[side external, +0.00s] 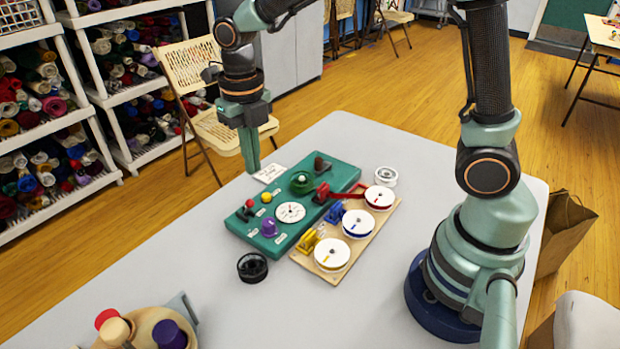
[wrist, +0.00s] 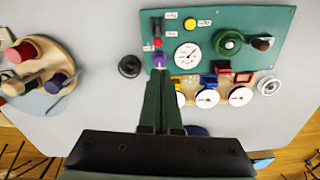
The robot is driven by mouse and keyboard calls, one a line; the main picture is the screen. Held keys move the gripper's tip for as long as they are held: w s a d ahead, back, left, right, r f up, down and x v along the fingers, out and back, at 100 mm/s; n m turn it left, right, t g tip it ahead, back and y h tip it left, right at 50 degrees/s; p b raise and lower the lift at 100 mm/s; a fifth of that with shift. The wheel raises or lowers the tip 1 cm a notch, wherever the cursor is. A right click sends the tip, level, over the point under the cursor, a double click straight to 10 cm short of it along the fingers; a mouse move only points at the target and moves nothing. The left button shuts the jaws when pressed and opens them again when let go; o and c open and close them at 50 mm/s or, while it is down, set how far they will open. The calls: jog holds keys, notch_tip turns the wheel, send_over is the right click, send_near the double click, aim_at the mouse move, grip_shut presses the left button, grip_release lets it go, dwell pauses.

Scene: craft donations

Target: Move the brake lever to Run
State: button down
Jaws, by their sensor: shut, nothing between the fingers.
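The green control panel (side external: 275,243) lies flat on the grey table. At one end a red ball (side external: 250,203) sits by a small slot with labels beside it; the wrist view shows this red ball (wrist: 157,42) too. It may be the brake lever, but I cannot read the labels. A purple knob (side external: 268,228), yellow button (side external: 267,197), white dial (side external: 290,212), green knob (side external: 301,183) and dark brown knob (side external: 322,164) are also on the panel. My gripper (side external: 251,172) is shut and empty, raised, pointing down. In the wrist view its tips (wrist: 161,78) appear just below the purple knob.
A wooden board (side external: 300,262) with white spools and red, blue and yellow brackets sits along the panel. A black spool (side external: 252,268) and a grey-white spool (side external: 385,176) stand nearby. A wooden holder with coloured pegs (wrist: 40,58) is off to one side. The table between is clear.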

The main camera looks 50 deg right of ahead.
aim_at(250, 201)
jog(key=f, duration=1)
jog(key=shift+s+a, duration=0.1)
jog(key=shift+a, duration=0.15)
jog(key=shift+w+r, duration=0.3)
jog(key=shift+w, duration=0.2)
dwell(0.3)
jog(key=shift+w+r, duration=0.2)
jog(key=shift+w, duration=0.3)
jog(key=shift+w+r+g, duration=0.1)
jog(key=shift+w+g, duration=0.5)
jog(key=shift+g, duration=0.2)
jog(key=shift+w+r, duration=0.15)
jog(key=shift+w, duration=0.25)
jog(key=shift+r, duration=0.1)
